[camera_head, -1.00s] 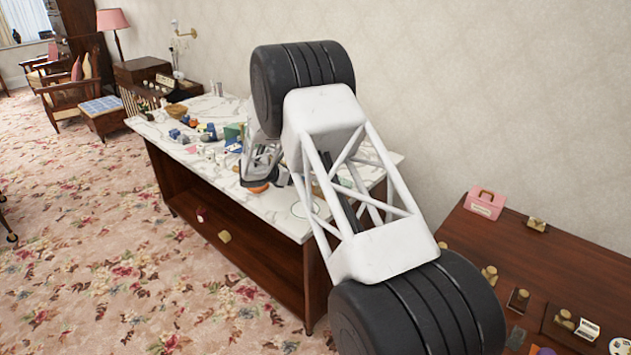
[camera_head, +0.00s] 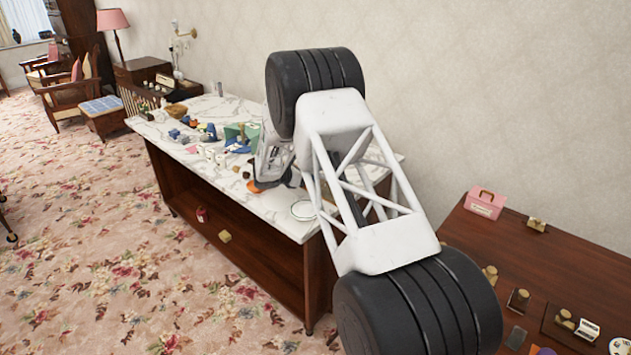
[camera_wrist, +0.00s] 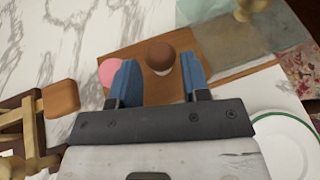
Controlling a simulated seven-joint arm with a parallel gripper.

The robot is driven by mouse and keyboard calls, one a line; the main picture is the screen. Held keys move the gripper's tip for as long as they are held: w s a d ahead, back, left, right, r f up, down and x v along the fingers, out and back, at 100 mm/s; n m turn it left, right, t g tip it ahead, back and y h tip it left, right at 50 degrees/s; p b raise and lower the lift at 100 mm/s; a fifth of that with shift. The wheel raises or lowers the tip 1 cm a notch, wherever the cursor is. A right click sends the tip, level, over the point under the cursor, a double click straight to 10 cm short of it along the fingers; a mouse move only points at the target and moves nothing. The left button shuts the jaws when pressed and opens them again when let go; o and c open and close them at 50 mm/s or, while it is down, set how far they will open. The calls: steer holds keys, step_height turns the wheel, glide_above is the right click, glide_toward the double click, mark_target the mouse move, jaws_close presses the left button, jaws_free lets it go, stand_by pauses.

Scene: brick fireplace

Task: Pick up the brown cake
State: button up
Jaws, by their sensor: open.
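The brown cake (camera_wrist: 161,51) has a rounded brown top and a pale base. In the wrist view it stands on a brown board (camera_wrist: 150,86), near the top middle. My gripper (camera_wrist: 159,62) is open, its two blue fingers spread either side of the cake in the picture. I see nothing held between them, and cannot tell how far above the board they are. In the head view my gripper is over the marble-topped table (camera_head: 262,208), with its fingers too small to make out and the cake not clearly identifiable.
A pink round item (camera_wrist: 110,72) is close by the left finger. A brown square block (camera_wrist: 61,98) and a wooden stand (camera_wrist: 22,138) are at left. A white plate (camera_wrist: 285,145) is at lower right. Several small items crowd the table's far part.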

steer(key=shift+x, duration=1.1)
steer(key=shift+c, duration=0.2)
steer(key=c, duration=0.5)
